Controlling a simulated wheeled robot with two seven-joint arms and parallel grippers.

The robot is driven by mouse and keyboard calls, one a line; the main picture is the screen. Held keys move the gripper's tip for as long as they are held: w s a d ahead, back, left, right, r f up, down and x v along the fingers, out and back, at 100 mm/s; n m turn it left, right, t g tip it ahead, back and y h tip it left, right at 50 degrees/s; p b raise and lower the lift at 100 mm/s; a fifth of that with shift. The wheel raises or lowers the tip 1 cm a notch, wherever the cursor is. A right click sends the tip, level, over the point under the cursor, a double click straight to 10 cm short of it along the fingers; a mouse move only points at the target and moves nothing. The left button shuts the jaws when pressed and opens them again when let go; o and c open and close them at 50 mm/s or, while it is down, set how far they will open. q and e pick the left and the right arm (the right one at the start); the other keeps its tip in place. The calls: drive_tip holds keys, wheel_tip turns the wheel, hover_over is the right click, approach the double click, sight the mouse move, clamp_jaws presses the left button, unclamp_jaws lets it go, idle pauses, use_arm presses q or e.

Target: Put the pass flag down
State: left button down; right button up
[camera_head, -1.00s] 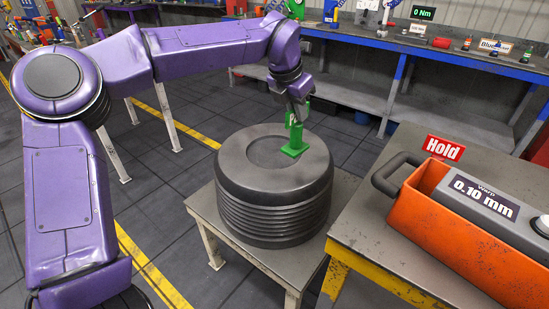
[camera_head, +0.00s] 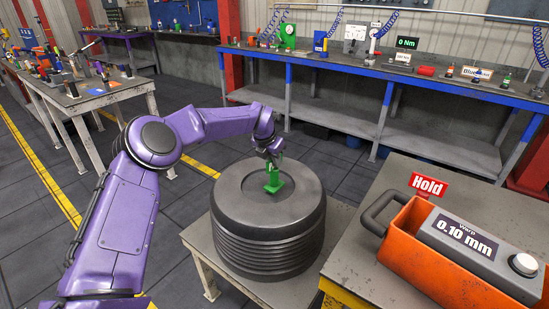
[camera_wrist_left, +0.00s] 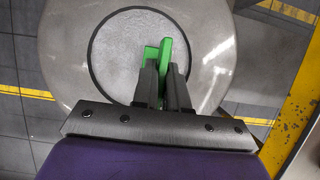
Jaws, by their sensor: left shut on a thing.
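The green pass flag (camera_head: 273,181) is upright at the middle of the top of a dark ribbed drum (camera_head: 300,206). Its base looks to be on or just above the drum's top; I cannot tell if it touches. My left gripper (camera_head: 272,158) is above the flag and shut on its upper part. In the left wrist view the flag (camera_wrist_left: 165,52) shows between the two fingers (camera_wrist_left: 160,80), over the drum's round centre plate (camera_wrist_left: 120,48). The flag's face is mostly hidden by the fingers. My right gripper is not in view.
The drum stands on a low grey table (camera_head: 200,240). At right, another table (camera_head: 350,268) holds an orange box (camera_head: 450,260) with a "0.10 mm" display and a red "Hold" sign (camera_head: 428,185). A long workbench (camera_head: 350,64) runs along the back. Open floor lies behind the drum.

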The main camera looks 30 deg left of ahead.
use_arm(q)
drive_tip(key=shift+f, duration=0.2)
drive_tip(key=c, duration=1.2)
unclamp_jaws()
drive_tip(key=shift+o, duration=0.2)
drive_tip(key=shift+r, duration=0.35)
drive_tip(key=b+v, duration=0.1)
drive_tip(key=v, duration=1)
drive_tip(key=shift+s+r+b, duration=0.15)
drive_tip(key=shift+r+b, duration=0.2)
drive_tip(key=shift+b, duration=0.05)
